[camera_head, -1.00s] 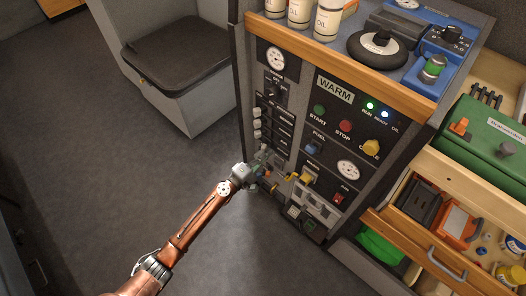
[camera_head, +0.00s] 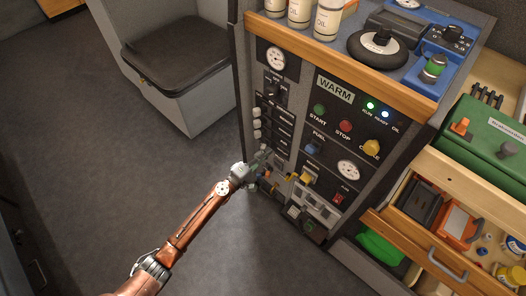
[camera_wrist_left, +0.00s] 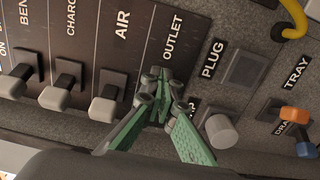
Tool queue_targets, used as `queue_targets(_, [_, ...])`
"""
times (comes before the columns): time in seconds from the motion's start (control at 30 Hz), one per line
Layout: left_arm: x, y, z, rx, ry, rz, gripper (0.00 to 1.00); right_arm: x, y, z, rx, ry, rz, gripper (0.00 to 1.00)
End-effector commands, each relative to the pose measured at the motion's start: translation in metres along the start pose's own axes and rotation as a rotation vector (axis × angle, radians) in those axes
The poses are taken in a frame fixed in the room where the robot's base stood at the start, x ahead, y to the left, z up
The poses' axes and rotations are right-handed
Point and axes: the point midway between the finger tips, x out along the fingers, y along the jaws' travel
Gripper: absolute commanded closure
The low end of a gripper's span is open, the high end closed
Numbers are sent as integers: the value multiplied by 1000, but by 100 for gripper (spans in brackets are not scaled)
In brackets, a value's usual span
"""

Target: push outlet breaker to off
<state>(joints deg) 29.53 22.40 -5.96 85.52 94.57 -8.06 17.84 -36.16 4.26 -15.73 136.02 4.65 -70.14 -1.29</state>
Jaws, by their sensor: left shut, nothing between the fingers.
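The panel (camera_head: 316,128) of the cabinet carries a column of breaker switches. In the left wrist view the outlet breaker's black plate (camera_wrist_left: 180,45) is labelled OUTLET; its lever is hidden behind the fingers. My left gripper (camera_wrist_left: 160,85) is shut and empty, its green-padded fingertips right at the lower part of the OUTLET plate; I cannot tell whether they touch the lever. In the head view the left gripper (camera_head: 262,160) is at the lower left of the panel. My right gripper is not in view.
Beside OUTLET in the left wrist view are the AIR lever (camera_wrist_left: 109,103), the CHARGE lever (camera_wrist_left: 62,93) and a round grey knob (camera_wrist_left: 221,131). A yellow cord (camera_wrist_left: 296,20) and orange and blue connectors (camera_wrist_left: 297,115) are to the right. Open drawers (camera_head: 440,235) stand right of the panel.

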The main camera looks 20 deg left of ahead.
Motion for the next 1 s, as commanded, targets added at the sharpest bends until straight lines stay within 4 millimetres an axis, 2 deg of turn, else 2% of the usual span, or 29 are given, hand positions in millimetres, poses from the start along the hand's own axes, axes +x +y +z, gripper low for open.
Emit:
queue_targets(0.67, [0, -1, -28, 1, 2, 0, 100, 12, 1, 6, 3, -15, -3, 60])
queue_targets(1.0, [-2, 0, -26, 0, 2, 0, 100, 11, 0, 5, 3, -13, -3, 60])
